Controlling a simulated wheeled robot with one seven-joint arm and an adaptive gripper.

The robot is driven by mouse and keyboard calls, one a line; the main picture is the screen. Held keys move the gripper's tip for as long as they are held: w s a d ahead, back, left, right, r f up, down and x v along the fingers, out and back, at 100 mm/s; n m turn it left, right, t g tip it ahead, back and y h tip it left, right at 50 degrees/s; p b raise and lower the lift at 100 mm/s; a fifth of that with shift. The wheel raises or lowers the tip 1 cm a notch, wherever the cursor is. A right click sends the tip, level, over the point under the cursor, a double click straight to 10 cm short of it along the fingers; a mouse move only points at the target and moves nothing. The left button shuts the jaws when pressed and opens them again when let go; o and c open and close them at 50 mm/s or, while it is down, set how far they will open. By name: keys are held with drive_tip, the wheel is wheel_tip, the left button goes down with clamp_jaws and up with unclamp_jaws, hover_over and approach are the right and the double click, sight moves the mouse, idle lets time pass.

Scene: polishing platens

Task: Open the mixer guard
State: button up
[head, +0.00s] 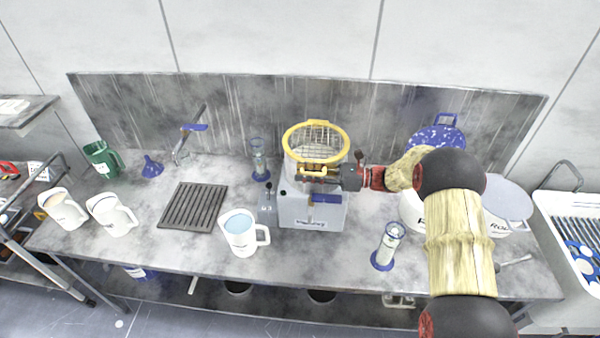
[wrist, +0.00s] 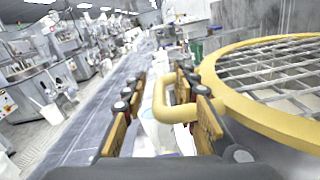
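The mixer (head: 310,210) is a light grey box on the bench with a round opening on top. Its guard (head: 316,128), a yellow ring with a wire grid, lies over that opening. The guard also fills the right of the wrist view (wrist: 262,115). A yellow loop handle (wrist: 163,108) sticks out from the ring's front edge. My gripper (head: 318,171) is at the front of the guard, coming in from the right. In the wrist view its fingers (wrist: 160,112) stand apart, with the handle between them and a gap beside the left finger.
A white jug (head: 240,236) stands front left of the mixer, with a dark drain grate (head: 193,206) beyond. Glass cylinders stand behind left (head: 259,160) and front right (head: 388,246). White tubs (head: 506,200) are behind my arm. A grey backsplash (head: 240,105) rises behind.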

drive_tip(key=shift+a, duration=0.75)
drive_tip(key=c, duration=0.3)
drive_tip(key=c, duration=0.4)
clamp_jaws()
